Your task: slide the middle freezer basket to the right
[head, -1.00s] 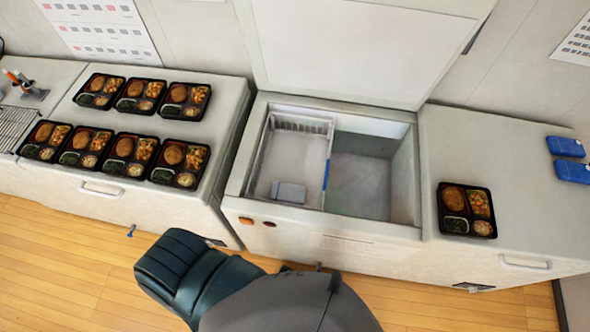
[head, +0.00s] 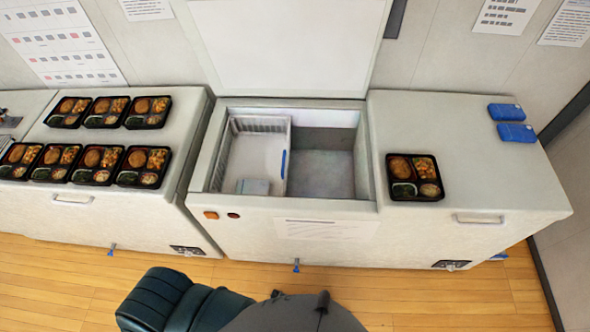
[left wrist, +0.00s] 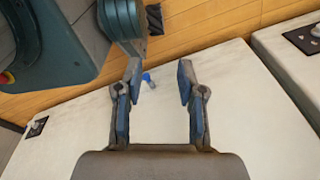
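The white freezer basket (head: 262,124) sits in the left part of the open middle freezer (head: 208,165) in the head view. It has a blue strip (head: 284,163) on its right side, and a pale block (head: 253,187) lies at its front. The right part of the freezer is an empty well (head: 320,172). My left gripper (left wrist: 158,82) shows in the left wrist view with its two fingers apart and nothing between them, over a white freezer front. Neither gripper shows in the head view, and my right gripper is not seen.
Several bento trays (head: 100,158) stand in two rows on the left freezer. One bento tray (head: 415,178) and two blue packs (head: 511,132) lie on the right freezer (head: 480,195). The middle freezer's lid (head: 285,45) is raised. Wooden floor (head: 60,270) lies in front.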

